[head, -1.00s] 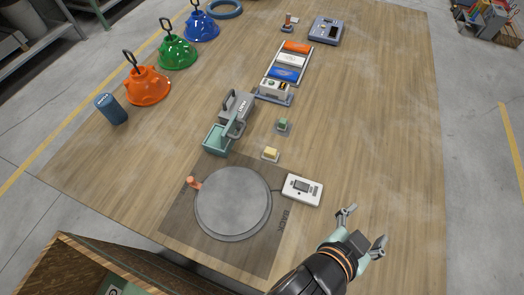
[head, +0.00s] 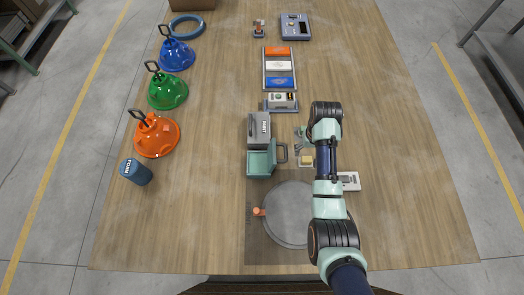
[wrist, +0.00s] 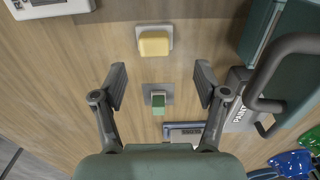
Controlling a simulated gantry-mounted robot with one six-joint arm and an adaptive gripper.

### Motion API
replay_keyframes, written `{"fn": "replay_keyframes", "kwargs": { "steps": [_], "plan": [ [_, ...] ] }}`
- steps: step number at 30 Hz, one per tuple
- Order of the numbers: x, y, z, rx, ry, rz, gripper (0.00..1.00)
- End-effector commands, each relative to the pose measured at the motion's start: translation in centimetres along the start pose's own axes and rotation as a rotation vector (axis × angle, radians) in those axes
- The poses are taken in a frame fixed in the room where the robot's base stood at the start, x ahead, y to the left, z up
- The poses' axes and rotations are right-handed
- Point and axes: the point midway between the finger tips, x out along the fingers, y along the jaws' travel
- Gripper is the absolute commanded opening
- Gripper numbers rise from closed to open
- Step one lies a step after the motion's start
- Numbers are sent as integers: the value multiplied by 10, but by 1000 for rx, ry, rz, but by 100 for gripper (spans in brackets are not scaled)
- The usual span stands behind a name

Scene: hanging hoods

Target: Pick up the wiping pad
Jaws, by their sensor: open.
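Two small blocks could be the wiping pad, and I cannot tell which it is. A yellow block (wrist: 154,43) sits on a small grey plate in the wrist view and also shows in the head view (head: 307,161). A green block (wrist: 158,101) stands on another small grey plate, nearer my gripper. My gripper (wrist: 161,84) is open and empty above the table. In the wrist view its fingers stand either side of the green block, with gaps on both sides; the yellow block lies beyond the fingertips. My arm hides part of this area in the head view.
A teal tray with a handle (head: 261,164) and a grey paint box (head: 259,126) stand close to the left. A round grey plate (head: 288,215) lies in front. A white device (head: 349,181) is partly behind my arm. Coloured hoods (head: 157,135) line the left; the table's right side is clear.

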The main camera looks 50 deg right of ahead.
Motion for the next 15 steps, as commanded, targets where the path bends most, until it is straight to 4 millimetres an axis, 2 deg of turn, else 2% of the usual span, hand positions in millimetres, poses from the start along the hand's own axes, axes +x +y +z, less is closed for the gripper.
{"fn": "replay_keyframes", "kwargs": {
  "steps": [5,9,15],
  "plan": [
    [6,3,1,5,-8,0,73],
    [25,2,1,4,-8,0,73],
    [38,3,0,3,-7,0,73]
  ]
}}
